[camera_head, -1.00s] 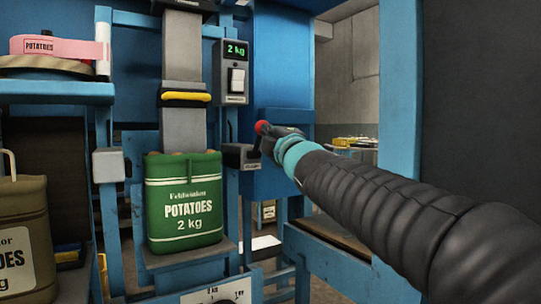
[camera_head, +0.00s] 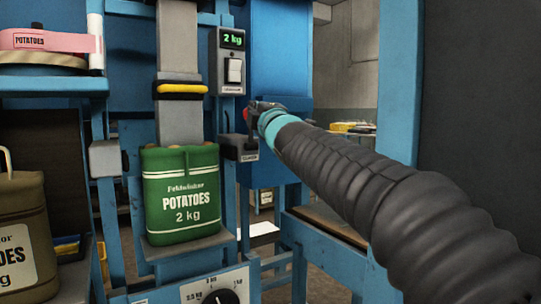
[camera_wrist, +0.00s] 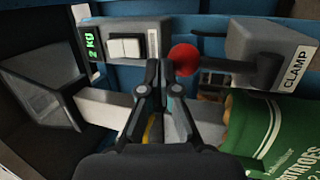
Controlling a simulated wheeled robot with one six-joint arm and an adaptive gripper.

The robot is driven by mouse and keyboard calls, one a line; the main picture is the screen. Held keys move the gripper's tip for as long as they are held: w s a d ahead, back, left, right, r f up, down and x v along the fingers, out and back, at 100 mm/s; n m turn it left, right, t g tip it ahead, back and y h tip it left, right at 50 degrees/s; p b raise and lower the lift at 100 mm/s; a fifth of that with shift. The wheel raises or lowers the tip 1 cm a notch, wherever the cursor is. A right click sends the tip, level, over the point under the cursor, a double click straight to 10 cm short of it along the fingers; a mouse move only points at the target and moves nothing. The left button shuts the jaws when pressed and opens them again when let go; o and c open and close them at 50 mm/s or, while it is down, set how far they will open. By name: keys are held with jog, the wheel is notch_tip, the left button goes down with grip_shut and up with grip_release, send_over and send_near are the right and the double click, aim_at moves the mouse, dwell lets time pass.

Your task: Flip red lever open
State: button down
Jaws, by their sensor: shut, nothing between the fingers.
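The lever's red ball knob (camera_head: 247,113) shows just above the grey clamp box (camera_head: 238,148) in the head view, partly hidden by my gripper. In the wrist view the red knob (camera_wrist: 184,59) is at the end of a dark lever arm that runs to the clamp box (camera_wrist: 262,45), labelled CLAMP. My gripper (camera_head: 258,106) is shut and empty, beside the knob. In the wrist view its closed fingertips (camera_wrist: 159,68) lie close to the knob's left side; I cannot tell whether they touch it.
A green potato sack (camera_head: 182,195) stands under the grey spout (camera_head: 179,125) with its yellow-black band. A switch box (camera_head: 232,65) reading 2 kg is above the clamp box. A dial (camera_head: 220,296) is below. A brown sack (camera_head: 22,235) stands left. A blue post (camera_head: 398,80) is right.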

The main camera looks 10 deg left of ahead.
jog(key=shift+w+a+r, duration=0.1)
jog(key=shift+w+a, duration=0.1)
dwell(0.6)
jog(key=s+d+r+p, duration=0.1)
jog(key=s+d+r, duration=0.3)
jog(key=s+d, duration=0.3)
jog(key=s, duration=0.3)
jog(key=shift+s+d+r+p, duration=0.25)
jog(key=shift+s+d+p, duration=0.15)
